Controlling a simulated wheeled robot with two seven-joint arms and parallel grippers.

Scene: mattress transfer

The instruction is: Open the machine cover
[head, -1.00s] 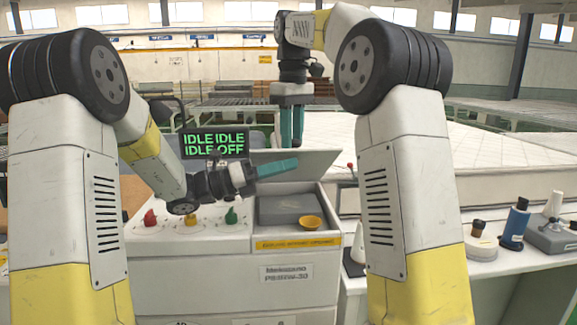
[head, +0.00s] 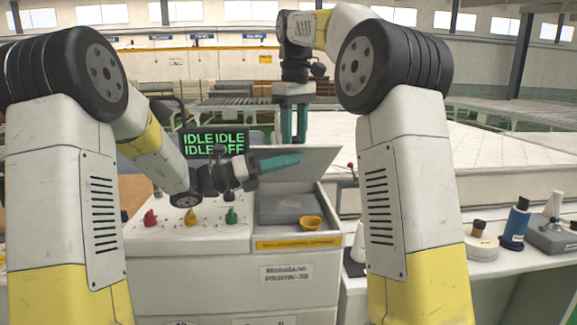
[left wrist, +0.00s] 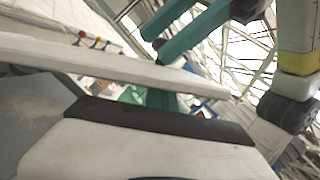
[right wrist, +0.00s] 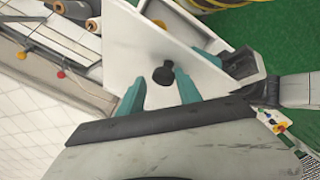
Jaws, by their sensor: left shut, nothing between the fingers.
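The machine (head: 200,275) has a control panel at left and a compartment at right. Its white cover (head: 325,160) stands raised and tilted along the back of the compartment. My left gripper (head: 298,158) is shut and empty, its teal fingers in front of the cover in the head view. In the left wrist view its fingers (left wrist: 160,100) are beyond a long white edge; contact cannot be told. My right gripper (head: 293,138) points down behind the cover, tips partly hidden. In the right wrist view its fingers (right wrist: 158,95) are apart, with a black knob (right wrist: 163,73) on a white surface between them.
Red (head: 150,218), yellow (head: 190,218) and green (head: 231,215) knobs sit on the panel, below an IDLE/OFF screen (head: 213,143). A side table (head: 485,262) at right carries bottles and spools. A white mattress (head: 490,145) lies behind.

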